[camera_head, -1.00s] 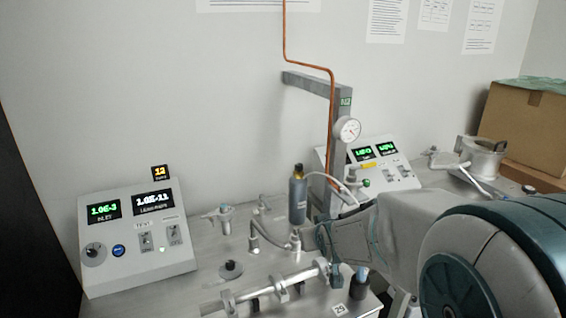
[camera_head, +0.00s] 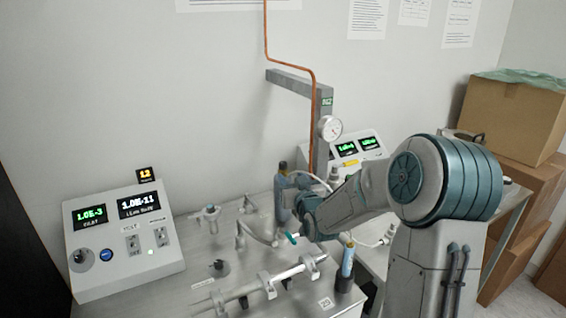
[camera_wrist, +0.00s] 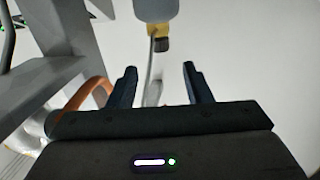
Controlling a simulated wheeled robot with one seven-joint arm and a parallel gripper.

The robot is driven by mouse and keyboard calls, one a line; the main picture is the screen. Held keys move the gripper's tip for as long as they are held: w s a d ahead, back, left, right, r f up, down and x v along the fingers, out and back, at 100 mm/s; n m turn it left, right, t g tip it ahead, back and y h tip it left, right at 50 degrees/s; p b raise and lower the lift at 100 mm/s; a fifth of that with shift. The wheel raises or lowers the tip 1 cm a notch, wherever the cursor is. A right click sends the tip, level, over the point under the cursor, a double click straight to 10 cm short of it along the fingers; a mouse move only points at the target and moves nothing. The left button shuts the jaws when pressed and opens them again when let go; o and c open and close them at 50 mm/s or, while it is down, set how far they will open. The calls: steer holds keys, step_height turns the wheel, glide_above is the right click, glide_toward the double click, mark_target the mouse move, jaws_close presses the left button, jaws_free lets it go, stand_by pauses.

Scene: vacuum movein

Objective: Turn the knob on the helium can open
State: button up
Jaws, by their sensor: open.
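My gripper (camera_wrist: 159,68) is open. Its two dark fingertips lie either side of the knob's line, with nothing held; the knob shows just past the tips.
A control box (camera_head: 122,236) is at left. A metal tube assembly (camera_head: 265,285) and a blue cylinder (camera_head: 347,262) are in front. Cardboard boxes (camera_head: 510,118) are at right.

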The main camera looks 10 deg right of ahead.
mark_target(284, 166)
steer(key=w, duration=0.3)
steer(key=w+p, duration=0.1)
steer(key=w, duration=0.2)
steer(key=w+a+p, duration=0.1)
steer(key=w, duration=0.2)
steer(key=shift+w+a, duration=0.1)
steer(key=shift+w, duration=0.2)
steer(key=c, duration=1)
